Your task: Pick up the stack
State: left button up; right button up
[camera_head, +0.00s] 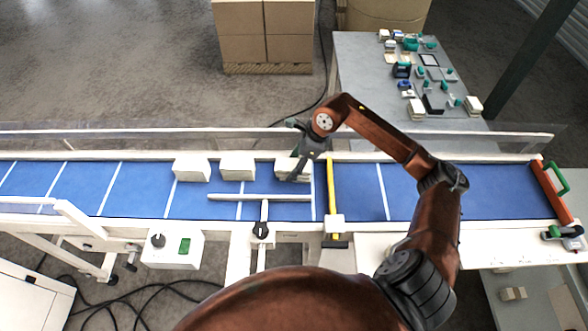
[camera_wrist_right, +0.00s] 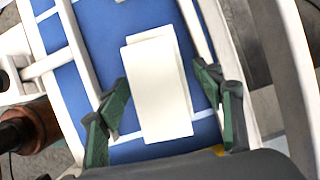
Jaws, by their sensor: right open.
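Three white stacks sit in a row on the blue conveyor belt (camera_head: 90,190): a left stack (camera_head: 192,168), a middle stack (camera_head: 238,167) and a right stack (camera_head: 285,165). My right gripper (camera_head: 294,172) is at the right stack and partly covers it. In the right wrist view a white stack (camera_wrist_right: 158,88) lies between the spread green-padded fingers of the right gripper (camera_wrist_right: 168,112), with a gap on each side. Its upper piece looks slightly offset from the one below. My left gripper is not in view.
A white guide bar (camera_head: 260,198) lies along the belt in front of the stacks. A yellow bar (camera_head: 332,190) crosses the belt to the right. A clear guard (camera_head: 120,138) runs along the back. A grey table (camera_head: 365,75) with small items stands behind.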

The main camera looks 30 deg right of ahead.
jog(key=shift+f+b, duration=0.25)
jog(key=shift+b, duration=0.15)
jog(key=shift+c, duration=0.3)
jog(key=c, duration=1.3)
